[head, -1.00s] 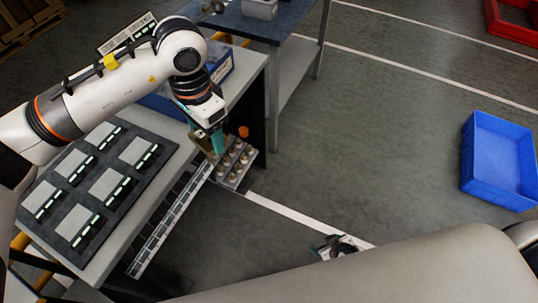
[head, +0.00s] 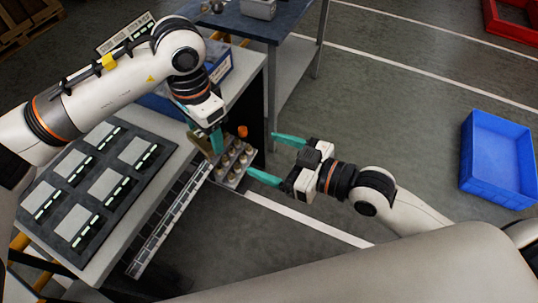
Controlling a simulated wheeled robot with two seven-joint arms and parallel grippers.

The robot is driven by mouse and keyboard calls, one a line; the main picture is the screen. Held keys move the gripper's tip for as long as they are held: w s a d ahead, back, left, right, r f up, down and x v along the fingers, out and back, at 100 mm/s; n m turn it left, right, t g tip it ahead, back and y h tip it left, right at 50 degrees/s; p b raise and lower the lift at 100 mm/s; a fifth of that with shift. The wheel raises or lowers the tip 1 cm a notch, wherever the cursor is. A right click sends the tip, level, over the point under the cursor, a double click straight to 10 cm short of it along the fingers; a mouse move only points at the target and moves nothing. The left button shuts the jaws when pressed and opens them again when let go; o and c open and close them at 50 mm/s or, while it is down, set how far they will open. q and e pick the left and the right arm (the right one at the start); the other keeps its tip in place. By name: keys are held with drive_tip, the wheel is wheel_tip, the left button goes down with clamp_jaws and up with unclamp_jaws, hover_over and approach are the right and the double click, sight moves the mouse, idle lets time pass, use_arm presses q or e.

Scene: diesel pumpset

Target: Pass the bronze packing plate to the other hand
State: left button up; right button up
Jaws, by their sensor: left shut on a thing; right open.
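The bronze packing plate (head: 199,141) is a small brownish piece at my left gripper (head: 216,143), mostly hidden by the teal fingers. My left gripper points down and is shut on the plate, above the right edge of the bench. My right gripper (head: 276,159) is to the right of it, with its two teal fingers spread wide and pointing left. Nothing is between its fingers. The two grippers are apart.
A grey rack (head: 232,166) with several capped pieces stands just below the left gripper, with an orange knob (head: 242,131) behind it. A dark tray (head: 70,222) lies on the bench. A blue bin (head: 497,165) is on the floor at right. Open floor lies between.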

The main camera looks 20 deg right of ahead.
sight(206, 139)
wheel_tip(206, 139, up, 3)
drive_tip(key=s+a+y, duration=0.1)
drive_tip(key=s+a, duration=0.1)
drive_tip(key=shift+n+g, duration=0.4)
drive_tip(key=x, duration=1.1)
drive_tip(key=shift+w+a+r, duration=0.15)
drive_tip(key=shift+a+r, duration=0.05)
use_arm(q)
drive_tip(key=shift+r, duration=0.1)
use_arm(e)
drive_tip(key=c, duration=1.2)
use_arm(q)
drive_tip(key=o, duration=1)
use_arm(e)
drive_tip(key=shift+r, duration=0.15)
drive_tip(key=shift+c, duration=1.4)
use_arm(q)
drive_tip(key=o, duration=0.3)
use_arm(e)
clamp_jaws()
use_arm(q)
drive_tip(key=shift+o, duration=1.1)
